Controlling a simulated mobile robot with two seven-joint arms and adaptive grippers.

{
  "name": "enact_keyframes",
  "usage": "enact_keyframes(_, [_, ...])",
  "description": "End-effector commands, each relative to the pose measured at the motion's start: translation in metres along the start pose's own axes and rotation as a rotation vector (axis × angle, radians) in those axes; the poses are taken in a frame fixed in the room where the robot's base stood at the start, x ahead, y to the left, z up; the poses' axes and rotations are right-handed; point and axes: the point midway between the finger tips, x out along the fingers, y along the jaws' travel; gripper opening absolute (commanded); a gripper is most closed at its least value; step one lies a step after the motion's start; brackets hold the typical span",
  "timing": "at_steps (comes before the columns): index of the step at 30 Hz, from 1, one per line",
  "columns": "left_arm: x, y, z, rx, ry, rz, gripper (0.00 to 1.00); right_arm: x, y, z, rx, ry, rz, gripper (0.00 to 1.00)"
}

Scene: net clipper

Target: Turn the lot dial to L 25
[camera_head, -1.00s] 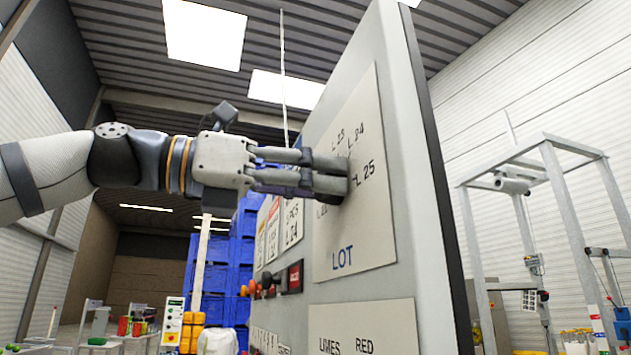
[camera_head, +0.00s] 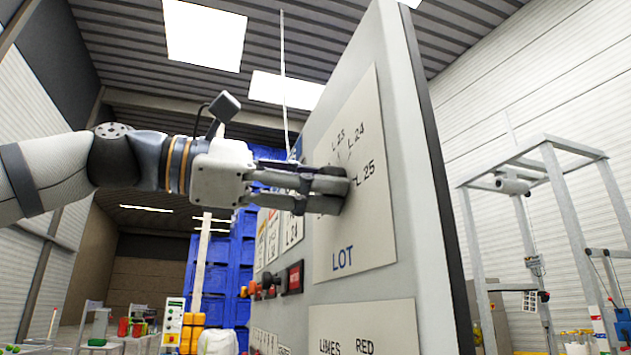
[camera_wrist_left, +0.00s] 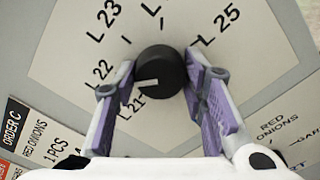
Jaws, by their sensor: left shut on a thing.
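The lot dial (camera_wrist_left: 163,72) is a black round knob on a pale plate (camera_head: 365,240) marked LOT. In the left wrist view its white line lies on the left side, toward the L 21 and L 22 labels; I cannot tell exactly which mark it meets. The L 25 label (camera_wrist_left: 218,26) is at the upper right there. My left gripper (camera_head: 335,188) reaches in from the left and is shut on the dial, with purple finger pads on either side of it. In the head view the fingers hide most of the dial. My right gripper is not in view.
The plate is on a tall grey panel (camera_head: 418,200). Below is another plate (camera_head: 365,325) reading LIMES and RED. Order cards (camera_head: 272,235) and a red switch plate (camera_head: 294,277) lie farther along the panel. Blue crates (camera_head: 215,270) are stacked behind.

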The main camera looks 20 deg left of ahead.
Motion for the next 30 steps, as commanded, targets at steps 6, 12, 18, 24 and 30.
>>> enact_keyframes(6, [0.0005,-0.0006,-0.0008,0.202,0.002,-0.002,0.11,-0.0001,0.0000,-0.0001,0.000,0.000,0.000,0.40])
enact_keyframes(12, [0.0005,-0.0006,-0.0008,0.392,0.001,-0.002,0.11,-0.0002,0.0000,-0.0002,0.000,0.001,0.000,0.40])
enact_keyframes(18, [0.0005,-0.0006,-0.0008,0.582,0.001,-0.002,0.11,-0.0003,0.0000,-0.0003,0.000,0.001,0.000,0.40])
enact_keyframes(24, [0.0005,-0.0005,-0.0008,0.772,0.001,-0.002,0.11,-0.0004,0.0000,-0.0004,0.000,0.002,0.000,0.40])
enact_keyframes(30, [0.0005,-0.0004,-0.0008,0.961,0.001,-0.002,0.11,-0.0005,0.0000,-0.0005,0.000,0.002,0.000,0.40])
